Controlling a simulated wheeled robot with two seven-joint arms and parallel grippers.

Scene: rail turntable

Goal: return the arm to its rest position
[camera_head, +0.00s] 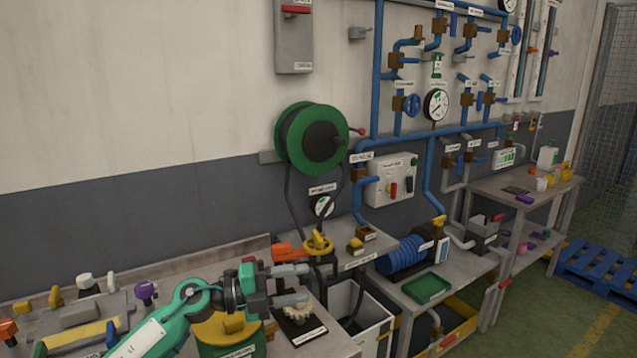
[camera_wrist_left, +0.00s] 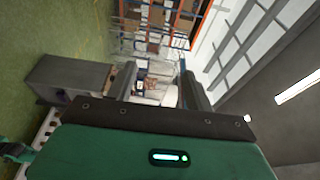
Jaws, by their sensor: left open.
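My left arm (camera_head: 150,340) is green and white and comes in from the lower left in the head view. My left gripper (camera_head: 298,285) is open, with its two grey fingers apart and nothing between them. It is above the bench, in front of a black plate (camera_head: 308,335) with a cream toothed part. In the left wrist view the open fingers (camera_wrist_left: 158,88) point out into the room, towards distant shelving, with nothing held. My right gripper is in neither view.
A yellow-topped green container (camera_head: 215,335) is close below my left wrist. A yellow handwheel (camera_head: 318,243) and an orange tool (camera_head: 288,252) are just behind the gripper. A green hose reel (camera_head: 312,138) hangs on the wall. A green tray (camera_head: 427,288) lies to the right.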

